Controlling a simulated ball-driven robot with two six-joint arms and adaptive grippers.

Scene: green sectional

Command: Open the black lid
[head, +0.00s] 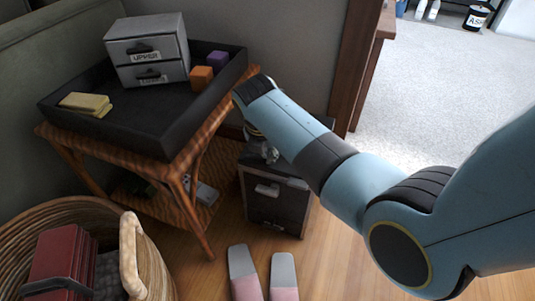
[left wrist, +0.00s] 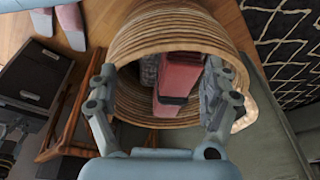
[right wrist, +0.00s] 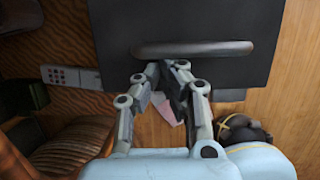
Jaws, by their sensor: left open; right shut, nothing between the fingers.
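The black lid (right wrist: 265,20) is a dark flat panel with a grey bar handle (right wrist: 193,48) in the right wrist view. In the head view the low dark cabinet (head: 255,208) stands beside the wooden table, with a pale handle (head: 267,188) on its front. My right gripper (right wrist: 160,72) is shut and empty, its fingertips close below the bar handle; I cannot tell if they touch. In the head view the right gripper (head: 268,153) is over the cabinet, partly hidden by my arm. My left gripper (left wrist: 158,85) is open above the wicker basket.
The wicker basket (head: 150,262) holds red books (head: 60,258). The wooden table (head: 178,172) carries a black tray (head: 135,140) with a small drawer unit (head: 150,55), an orange block (head: 201,77) and a purple block (head: 218,60). Slippers (head: 243,270) lie in front of the cabinet.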

